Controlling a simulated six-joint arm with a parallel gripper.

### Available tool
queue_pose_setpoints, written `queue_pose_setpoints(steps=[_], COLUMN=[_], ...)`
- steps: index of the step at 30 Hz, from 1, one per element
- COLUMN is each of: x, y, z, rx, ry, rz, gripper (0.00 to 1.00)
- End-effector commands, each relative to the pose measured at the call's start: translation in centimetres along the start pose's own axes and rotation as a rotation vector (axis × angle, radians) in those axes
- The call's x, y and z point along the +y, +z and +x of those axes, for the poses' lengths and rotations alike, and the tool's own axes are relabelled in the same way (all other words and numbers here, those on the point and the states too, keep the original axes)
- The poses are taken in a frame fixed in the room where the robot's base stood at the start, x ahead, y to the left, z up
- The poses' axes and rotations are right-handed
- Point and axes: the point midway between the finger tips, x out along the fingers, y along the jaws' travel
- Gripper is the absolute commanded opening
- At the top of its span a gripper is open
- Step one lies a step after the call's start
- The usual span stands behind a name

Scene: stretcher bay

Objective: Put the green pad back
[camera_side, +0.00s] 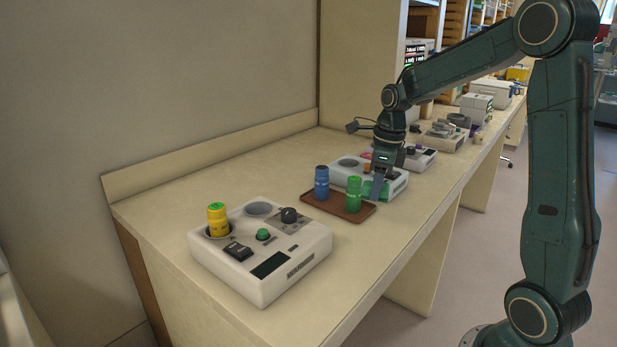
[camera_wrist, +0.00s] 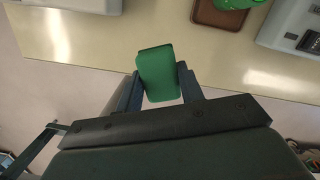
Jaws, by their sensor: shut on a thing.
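The green pad (camera_wrist: 158,75) is a flat green block between the two fingers of my gripper (camera_wrist: 160,88) in the wrist view. The gripper is shut on it, with a finger touching each side. In the wrist view the pad shows against the table's front edge and the floor. In the side view my gripper (camera_side: 376,188) is low by the front of the middle white device (camera_side: 352,167), just behind the green cylinder. There the pad is partly hidden by the fingers, and I cannot tell whether it touches the device.
A brown tray (camera_side: 326,201) holds a blue cylinder (camera_side: 321,183) and a green cylinder (camera_side: 353,194), close to my gripper. A nearer white device (camera_side: 262,283) holds a yellow cylinder (camera_side: 217,219). More devices stand farther along the table. The table (camera_side: 160,210) is bare at the back left.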

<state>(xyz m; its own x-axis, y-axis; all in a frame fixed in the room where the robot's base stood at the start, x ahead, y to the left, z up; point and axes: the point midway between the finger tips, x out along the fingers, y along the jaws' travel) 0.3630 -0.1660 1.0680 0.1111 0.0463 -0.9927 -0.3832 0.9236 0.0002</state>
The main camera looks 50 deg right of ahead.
Motion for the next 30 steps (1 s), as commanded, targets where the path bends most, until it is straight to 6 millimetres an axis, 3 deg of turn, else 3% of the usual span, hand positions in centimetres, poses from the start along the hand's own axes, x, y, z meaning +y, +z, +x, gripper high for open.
queue_pose_setpoints(steps=[12,25,30], x=[0.1,0.0,0.0], y=[-0.9,-1.1,-1.3], z=[7.4,9.0,10.7], rx=[0.003,0.002,0.003], ry=[0.002,0.001,0.002], rz=[0.0,0.0,0.0], gripper=[0.19,0.19,0.19])
